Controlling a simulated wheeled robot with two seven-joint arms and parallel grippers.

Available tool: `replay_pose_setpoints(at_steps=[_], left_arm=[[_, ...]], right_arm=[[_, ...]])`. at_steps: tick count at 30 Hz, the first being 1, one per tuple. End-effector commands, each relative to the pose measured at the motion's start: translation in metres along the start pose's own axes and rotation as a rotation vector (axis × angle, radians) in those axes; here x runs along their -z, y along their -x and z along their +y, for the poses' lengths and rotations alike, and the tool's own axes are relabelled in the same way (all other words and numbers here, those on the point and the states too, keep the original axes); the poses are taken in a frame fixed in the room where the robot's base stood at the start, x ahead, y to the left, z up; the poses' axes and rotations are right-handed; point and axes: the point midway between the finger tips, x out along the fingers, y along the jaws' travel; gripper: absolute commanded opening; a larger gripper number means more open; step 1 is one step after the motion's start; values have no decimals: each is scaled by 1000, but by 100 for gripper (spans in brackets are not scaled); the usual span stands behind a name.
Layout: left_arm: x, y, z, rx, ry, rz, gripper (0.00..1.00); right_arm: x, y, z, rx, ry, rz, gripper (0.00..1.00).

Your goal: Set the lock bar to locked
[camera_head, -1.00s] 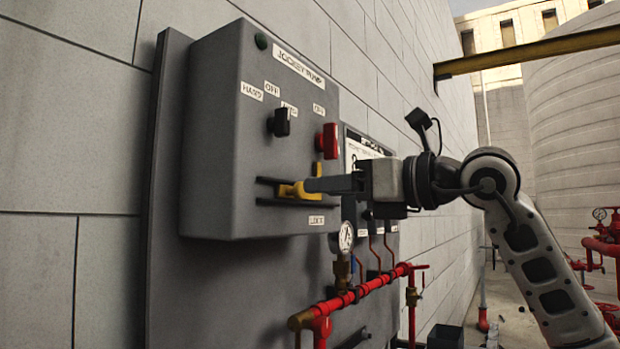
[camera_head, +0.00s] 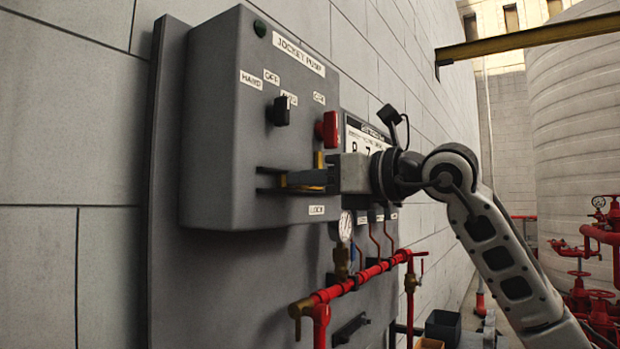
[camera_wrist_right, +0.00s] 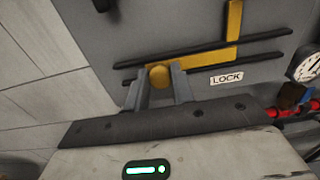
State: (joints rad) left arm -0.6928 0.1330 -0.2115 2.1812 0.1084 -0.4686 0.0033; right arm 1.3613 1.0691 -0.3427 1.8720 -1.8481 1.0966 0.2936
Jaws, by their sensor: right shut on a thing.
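The yellow lock bar (camera_wrist_right: 205,57) lies between two dark rails on the front of the grey jockey pump box. Its round knob (camera_wrist_right: 160,76) is toward the left part of the rails, and an upright arm rises from its right part. In the head view only a little yellow of the bar (camera_head: 318,160) shows above the rails; my gripper hides most of the rest. My right gripper (camera_head: 290,180) reaches in from the right and is shut on the knob, with one finger on each side in the right wrist view (camera_wrist_right: 160,78). My left gripper is out of view.
A LOCK label (camera_head: 316,210) sits below the rails. A black selector knob (camera_head: 281,111) and a red handle (camera_head: 328,129) stand out above. A gauge (camera_head: 345,226) and red pipe (camera_head: 350,285) are below the box.

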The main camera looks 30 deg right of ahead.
Motion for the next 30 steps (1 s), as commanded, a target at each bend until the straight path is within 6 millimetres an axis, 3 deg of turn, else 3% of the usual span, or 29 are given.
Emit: replay_pose_setpoints(at_steps=[6,16,17,18,19,30], left_arm=[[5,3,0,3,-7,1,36],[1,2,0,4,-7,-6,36],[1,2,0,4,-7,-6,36],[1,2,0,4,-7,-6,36],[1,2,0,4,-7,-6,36],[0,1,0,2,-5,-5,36]], right_arm=[[-1,0,-36,4,-5,1,0],[-1,1,-42,8,-1,-2,0],[-1,1,-42,9,-1,-2,30],[-1,1,-42,9,-1,-2,41],[-1,1,-42,8,-1,-2,46],[0,6,-41,5,-1,-2,46]])
